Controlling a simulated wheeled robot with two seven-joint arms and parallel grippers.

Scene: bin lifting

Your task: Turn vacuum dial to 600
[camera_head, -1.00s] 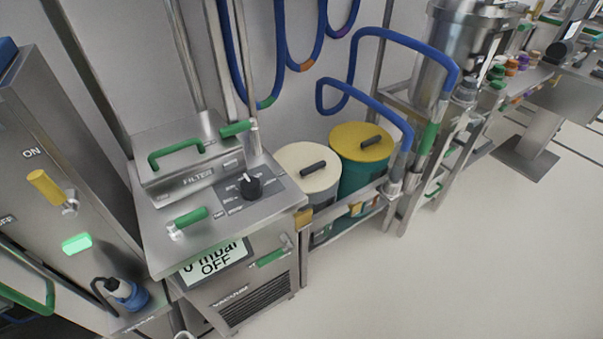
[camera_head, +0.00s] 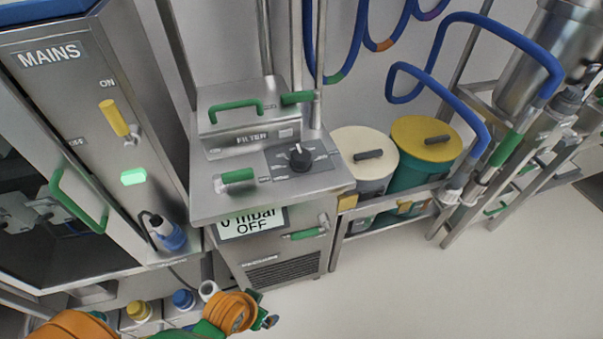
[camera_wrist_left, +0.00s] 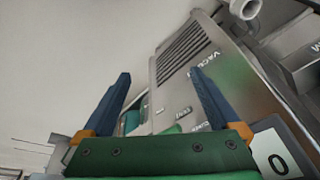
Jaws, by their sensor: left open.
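The vacuum dial (camera_head: 300,158) is a black knob with a white mark on the sloped top of the steel vacuum unit (camera_head: 210,205). The screen (camera_head: 254,224) on the unit's front reads 0 mbar and OFF. My left gripper (camera_head: 265,311) is at the bottom of the head view, below the unit's vent and well apart from the dial. In the left wrist view its two blue fingers (camera_wrist_left: 160,78) are spread with nothing between them. The unit's vented front (camera_wrist_left: 185,60) lies beyond them, tilted in the picture. The dial is not visible there. My right gripper is not in view.
Green handles, one on the filter lid (camera_head: 237,106) and one lever (camera_head: 238,176), stand near the dial. The mains cabinet (camera_head: 90,95) is at left. White-lidded (camera_head: 350,140) and yellow-lidded (camera_head: 425,132) canisters stand at right. The floor at lower right is clear.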

